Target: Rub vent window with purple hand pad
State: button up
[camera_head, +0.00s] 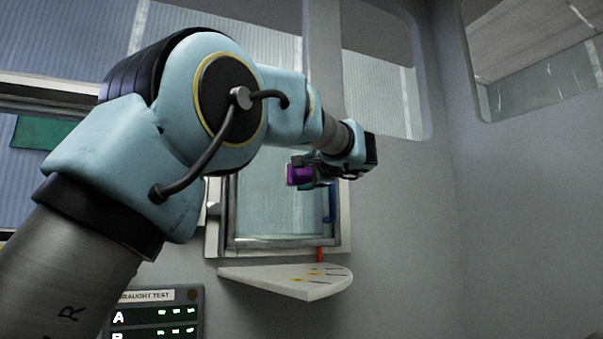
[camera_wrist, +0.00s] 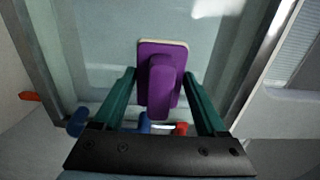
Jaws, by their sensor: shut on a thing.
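The purple hand pad (camera_wrist: 162,75) is held between the two green fingers of my gripper (camera_wrist: 162,92) in the wrist view. It has a pale rim along its far edge. In the head view the purple pad (camera_head: 298,174) shows at the end of my gripper (camera_head: 305,172), in front of the vent window (camera_head: 270,208). The vent window is a pale, framed pane; its glass (camera_wrist: 105,60) fills most of the wrist view behind the pad. I cannot tell whether the pad touches the glass. My arm hides the window's upper part in the head view.
A white corner shelf (camera_head: 285,280) with yellow and dark marks juts out below the window. A red piece (camera_head: 319,254) stands above it, and a blue handle (camera_head: 331,205) is at the frame's right. A draught test panel (camera_head: 155,312) is at lower left.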

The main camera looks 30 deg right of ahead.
jog(key=shift+s+a+f+b, duration=0.15)
jog(key=shift+s+f+b, duration=0.05)
jog(key=shift+s+b, duration=0.65)
jog(key=shift+s+a+r+b, duration=0.15)
jog(key=shift+s+b, duration=0.25)
jog(key=shift+s, duration=0.65)
jog(key=shift+s+a+r+b, duration=0.1)
jog(key=shift+s+b, duration=0.25)
jog(key=shift+s, duration=0.65)
jog(key=shift+f, duration=0.1)
jog(key=shift+s+a+b, duration=0.2)
jog(key=shift+s+b, duration=0.4)
jog(key=shift+s, duration=0.85)
